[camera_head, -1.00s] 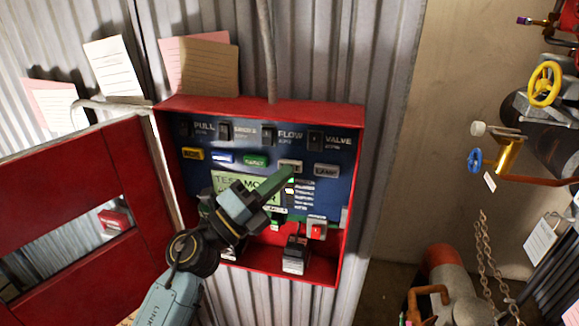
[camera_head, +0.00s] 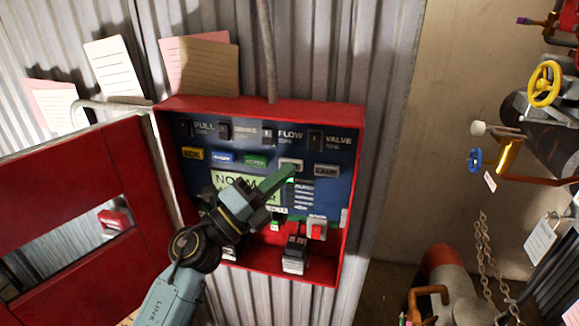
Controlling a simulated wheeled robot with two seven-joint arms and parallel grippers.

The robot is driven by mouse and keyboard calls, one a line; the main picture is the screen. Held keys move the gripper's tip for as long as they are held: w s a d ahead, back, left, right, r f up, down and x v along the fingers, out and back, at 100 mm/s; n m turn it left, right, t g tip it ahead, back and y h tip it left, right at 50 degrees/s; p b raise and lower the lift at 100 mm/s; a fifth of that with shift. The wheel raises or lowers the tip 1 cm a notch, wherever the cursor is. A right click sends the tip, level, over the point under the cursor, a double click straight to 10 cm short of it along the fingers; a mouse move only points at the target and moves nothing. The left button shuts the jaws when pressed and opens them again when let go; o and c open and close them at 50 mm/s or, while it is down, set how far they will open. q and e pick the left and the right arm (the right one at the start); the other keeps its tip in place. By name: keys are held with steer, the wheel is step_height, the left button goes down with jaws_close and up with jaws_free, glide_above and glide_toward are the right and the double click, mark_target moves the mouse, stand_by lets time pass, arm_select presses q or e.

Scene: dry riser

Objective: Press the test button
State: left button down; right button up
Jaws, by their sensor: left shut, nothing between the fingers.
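The open red panel box (camera_head: 352,190) has a blue face with a row of small buttons: yellow (camera_head: 193,153), blue (camera_head: 223,157), green (camera_head: 255,160), pale (camera_head: 291,163) and grey (camera_head: 327,170). Their labels are too small to read surely, so I cannot tell which is the test button. My left gripper (camera_head: 288,172) is shut and empty, its tip at the lower edge of the pale button. I cannot tell whether it touches. The pale green display (camera_head: 228,180) reads "NORM", the rest hidden behind my gripper. My right gripper is not in view.
The box's red door (camera_head: 60,190) stands open at the left. Dark switches (camera_head: 296,250) and a red-and-white switch (camera_head: 316,230) sit low in the box. Paper notes (camera_head: 205,65) hang above. Pipes and a yellow handwheel (camera_head: 543,84) are at the right.

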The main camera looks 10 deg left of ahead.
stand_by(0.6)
arm_select(q)
steer(key=shift+s+a+p, duration=0.1)
steer(key=shift+s+p, duration=0.2)
steer(key=shift+s, duration=0.5)
steer(key=shift+s, duration=0.1)
steer(key=shift+s+a+p, duration=0.2)
steer(key=shift+s+p, duration=0.4)
steer(key=shift+s, duration=1.8)
